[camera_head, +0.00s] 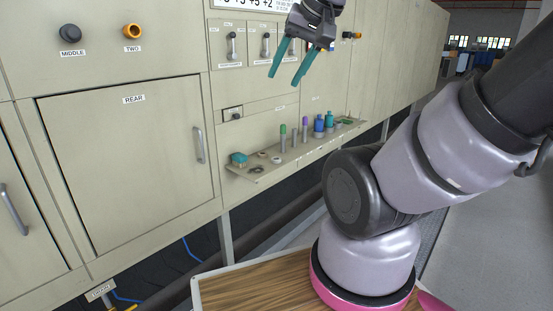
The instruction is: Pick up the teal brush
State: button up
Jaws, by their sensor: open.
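My gripper (282,80) hangs at the top centre, with two teal fingers spread apart and nothing between them. It is in front of the cabinet panel, above the narrow shelf (262,182). A squat teal object (239,159) sits at the shelf's left end and may be the teal brush. It is too small to make out bristles or a handle. The gripper is well above it, to its right in the picture, and apart from it.
The shelf also holds dark rings, a green-topped item (283,131), a purple-topped item (306,124) and blue bottles (319,125). Valve levers (232,45) and knobs stick out of the panel. A door marked REAR (130,160) has a handle. Grey floor (480,240) is clear at right.

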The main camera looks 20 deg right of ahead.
aim_at(240, 160)
jog(key=z, duration=0.1)
jog(key=u, duration=1.55)
jog(key=z, duration=1.55)
jog(key=i+j, duration=0.1)
jog(key=i, duration=0.3)
jog(key=i+j+z, duration=0.15)
jog(key=i, duration=0.3)
jog(key=i+j, duration=0.15)
jog(key=i, duration=0.25)
jog(key=l+z, duration=0.05)
